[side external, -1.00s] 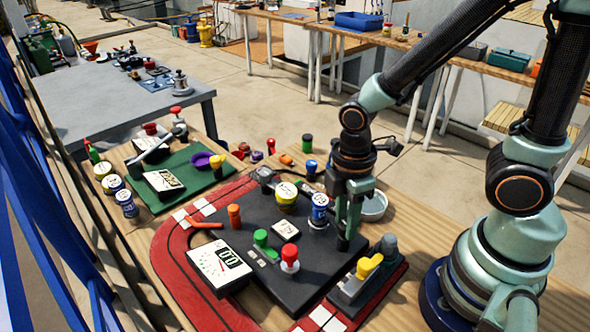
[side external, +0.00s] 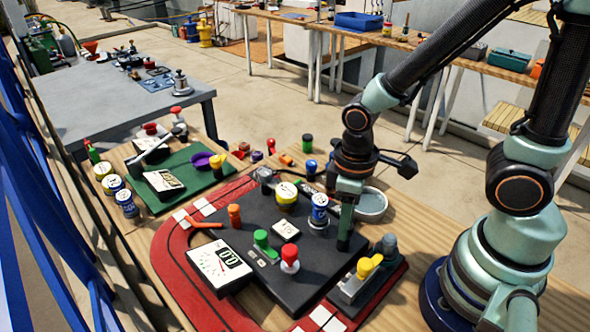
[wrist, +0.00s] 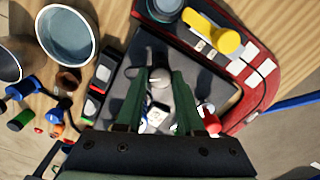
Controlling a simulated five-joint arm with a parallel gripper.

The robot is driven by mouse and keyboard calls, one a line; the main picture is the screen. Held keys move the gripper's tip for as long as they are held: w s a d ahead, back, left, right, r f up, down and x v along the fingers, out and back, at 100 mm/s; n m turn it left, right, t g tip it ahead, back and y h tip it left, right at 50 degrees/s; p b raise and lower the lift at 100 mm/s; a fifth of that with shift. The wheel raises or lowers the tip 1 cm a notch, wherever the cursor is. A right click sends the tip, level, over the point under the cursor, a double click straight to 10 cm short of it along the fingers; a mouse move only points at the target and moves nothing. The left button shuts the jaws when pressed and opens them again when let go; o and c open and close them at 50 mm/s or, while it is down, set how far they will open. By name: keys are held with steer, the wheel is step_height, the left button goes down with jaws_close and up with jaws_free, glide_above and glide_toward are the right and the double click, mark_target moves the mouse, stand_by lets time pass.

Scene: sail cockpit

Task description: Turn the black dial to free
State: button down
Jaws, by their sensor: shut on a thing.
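My gripper (side external: 345,242) points down at the right part of the dark control panel (side external: 285,283). Its dark green fingers are shut on a small knob, which I take to be the black dial (wrist: 159,75); it looks greyish in the wrist view and sits between the fingertips. In the side view the fingers hide the dial. Its pointer and any "free" marking cannot be read. A white-faced meter (side external: 221,266) with a digital readout is at the panel's front left.
A round grey bowl (side external: 371,205) stands behind. A green mat (side external: 190,195) lies to the left.

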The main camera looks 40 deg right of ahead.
steer(key=shift+w+m, duration=0.15)
steer(key=shift+m, duration=0.35)
steer(key=c, duration=0.5)
jaws_free()
step_height(320, 180, up, 12)
steer(key=shift+r, duration=0.1)
stand_by(0.4)
